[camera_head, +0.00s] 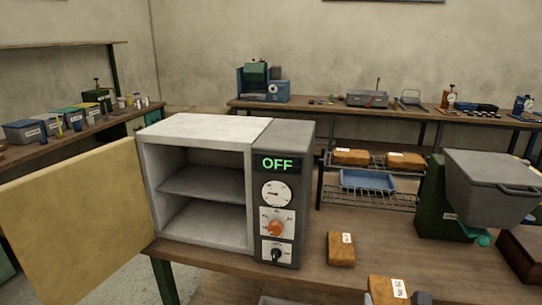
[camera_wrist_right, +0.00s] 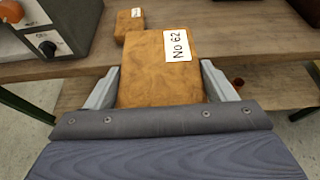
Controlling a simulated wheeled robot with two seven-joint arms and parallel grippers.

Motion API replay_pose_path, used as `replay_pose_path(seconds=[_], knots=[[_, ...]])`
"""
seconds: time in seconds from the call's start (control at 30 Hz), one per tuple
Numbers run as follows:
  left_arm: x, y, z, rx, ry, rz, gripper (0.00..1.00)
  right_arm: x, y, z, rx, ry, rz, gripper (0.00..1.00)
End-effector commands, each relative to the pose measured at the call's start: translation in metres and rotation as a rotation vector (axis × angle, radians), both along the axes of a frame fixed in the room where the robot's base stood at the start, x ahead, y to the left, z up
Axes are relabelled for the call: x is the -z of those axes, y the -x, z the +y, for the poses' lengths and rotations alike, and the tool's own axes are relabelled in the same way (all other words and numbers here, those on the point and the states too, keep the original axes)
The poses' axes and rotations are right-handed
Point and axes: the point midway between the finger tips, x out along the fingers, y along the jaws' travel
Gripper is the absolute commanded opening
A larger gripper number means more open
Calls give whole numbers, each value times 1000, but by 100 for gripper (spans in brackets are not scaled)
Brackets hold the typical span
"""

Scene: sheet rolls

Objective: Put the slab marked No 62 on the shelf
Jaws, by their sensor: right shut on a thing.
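The brown slab marked No 62 (camera_wrist_right: 165,75) is held between the fingers of my right gripper (camera_wrist_right: 160,95), its white label facing up. In the head view the slab (camera_head: 385,290) shows at the bottom edge with my right gripper (camera_head: 396,297) around it, partly cut off. The slab is in front of the table's front edge. A grey-white oven (camera_head: 200,131) stands open to the left, with an empty middle shelf (camera_head: 205,184) inside. My left gripper is not in view.
The yellow oven door (camera_head: 80,220) is swung wide to the left. The control panel reads OFF. Another brown slab (camera_head: 341,250) lies on the table (camera_head: 300,280) right of the oven. A wire rack (camera_head: 370,200) holds two slabs and a blue tray. A grey-green machine (camera_head: 480,185) stands right.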

Motion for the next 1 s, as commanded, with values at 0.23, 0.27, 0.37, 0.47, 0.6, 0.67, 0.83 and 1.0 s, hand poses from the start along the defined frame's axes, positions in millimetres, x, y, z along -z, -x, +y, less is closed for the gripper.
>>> replay_pose_path(seconds=[0.23, 0.27, 0.37, 0.47, 0.6, 0.67, 0.83, 1.0], knots=[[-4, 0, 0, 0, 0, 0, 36, 7, -11, 2, -28, -2, 1, 36], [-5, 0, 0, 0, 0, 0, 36, 9, -13, 2, -32, -2, 2, 36], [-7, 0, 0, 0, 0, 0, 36, 13, -18, 3, -45, -3, 2, 36], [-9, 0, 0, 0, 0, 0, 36, 19, -25, 4, -63, -4, 2, 36], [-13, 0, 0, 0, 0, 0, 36, 30, -35, 8, -93, -6, 3, 36], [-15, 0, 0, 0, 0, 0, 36, 36, -41, 11, -109, -7, 4, 36], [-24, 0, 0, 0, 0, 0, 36, 62, -58, 23, -167, -9, 5, 36], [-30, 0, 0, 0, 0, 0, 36, 86, -69, 36, -211, -7, 4, 36]])
